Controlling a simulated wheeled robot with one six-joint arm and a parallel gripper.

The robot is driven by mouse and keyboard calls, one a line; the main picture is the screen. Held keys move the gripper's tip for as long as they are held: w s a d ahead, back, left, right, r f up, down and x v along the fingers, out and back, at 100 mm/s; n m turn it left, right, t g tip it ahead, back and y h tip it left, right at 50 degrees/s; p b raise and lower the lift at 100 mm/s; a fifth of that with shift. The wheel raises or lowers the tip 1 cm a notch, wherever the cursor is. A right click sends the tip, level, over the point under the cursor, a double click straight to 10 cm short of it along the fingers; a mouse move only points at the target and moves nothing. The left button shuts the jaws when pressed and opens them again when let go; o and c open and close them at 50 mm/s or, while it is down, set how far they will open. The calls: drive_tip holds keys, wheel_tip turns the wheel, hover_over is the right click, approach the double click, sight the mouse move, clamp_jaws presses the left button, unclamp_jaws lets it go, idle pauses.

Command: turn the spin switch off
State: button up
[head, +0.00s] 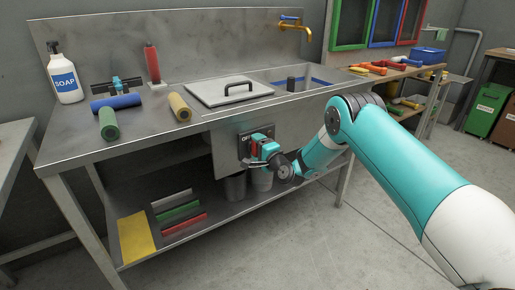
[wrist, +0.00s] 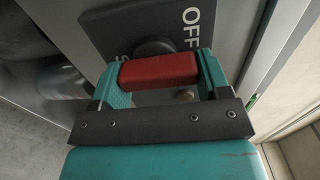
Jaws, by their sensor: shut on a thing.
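The spin switch is a dark panel (head: 244,147) on the front of the metal sink bench, with the white word OFF on it. In the wrist view the panel (wrist: 118,31) has a round dark knob base and a red handle (wrist: 159,70). OFF reads at the right there, and another label at the left is mostly hidden. My gripper (wrist: 158,76) is shut on the red handle, one teal finger at each end. In the head view my gripper (head: 257,150) is at the panel and covers part of it.
The sink bench (head: 150,136) carries a soap bottle (head: 64,75), coloured rolls, a lid with a handle (head: 231,91) and a brass tap (head: 294,25). Grey buckets (head: 236,188) stand on the lower shelf below my gripper. Open floor (head: 330,240) lies in front.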

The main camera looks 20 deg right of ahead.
drive_tip(key=shift+d, duration=0.1)
drive_tip(key=o, duration=0.9)
drive_tip(key=shift+o, duration=0.2)
drive_tip(key=b+v, duration=1.6)
drive_tip(key=v, duration=0.1)
drive_tip(key=shift+s, duration=0.2)
